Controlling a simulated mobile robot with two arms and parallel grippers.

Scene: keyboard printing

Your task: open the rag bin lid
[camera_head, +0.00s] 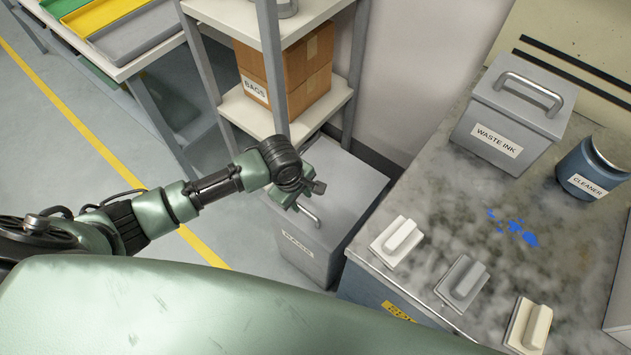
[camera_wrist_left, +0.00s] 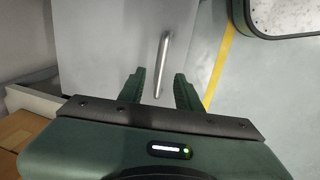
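A grey lidded bin (camera_head: 345,215) stands on the floor beside the bench, its lid shut. My left gripper (camera_head: 306,190) is over this lid. In the left wrist view my left gripper (camera_wrist_left: 160,88) is open, with the handle's near end in line with the gap between its fingers. I cannot tell whether they touch it. My right gripper is out of view.
The bench (camera_head: 400,255) at the right carries a grey WASTE INK box (camera_head: 500,128), a blue CLEANER container (camera_head: 585,170) and several pale blocks at its front edge. A shelf with a BAGS carton (camera_head: 300,75) stands behind the bin. Open floor lies left.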

